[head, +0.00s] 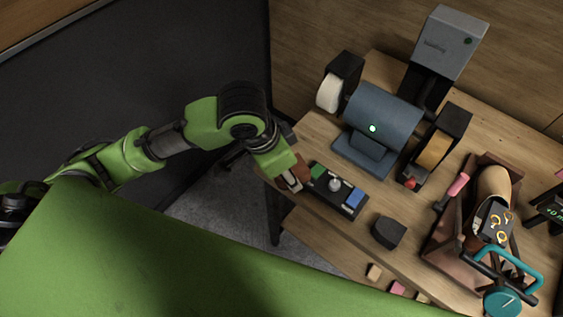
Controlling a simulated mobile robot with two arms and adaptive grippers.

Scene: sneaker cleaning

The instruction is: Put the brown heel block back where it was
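The brown heel block (301,171) is at the left end of a dark tray (326,203), at the fingers of my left gripper (290,180). The gripper comes from above left, and its pale fingers look closed around the block. The fingers partly hide the block, so I cannot tell whether it touches the tray or hangs just above it. In the tray, to its right, are a green block (318,171), a grey rounded piece (334,185) and a blue block (355,198).
A blue-grey bench machine (384,118) with two side wheels stands behind the tray. A dark block (388,234) sits right of it. A brown open box (438,252) and a teal-handled tool (502,302) stand at the right. Small blocks (374,272) lie near the front.

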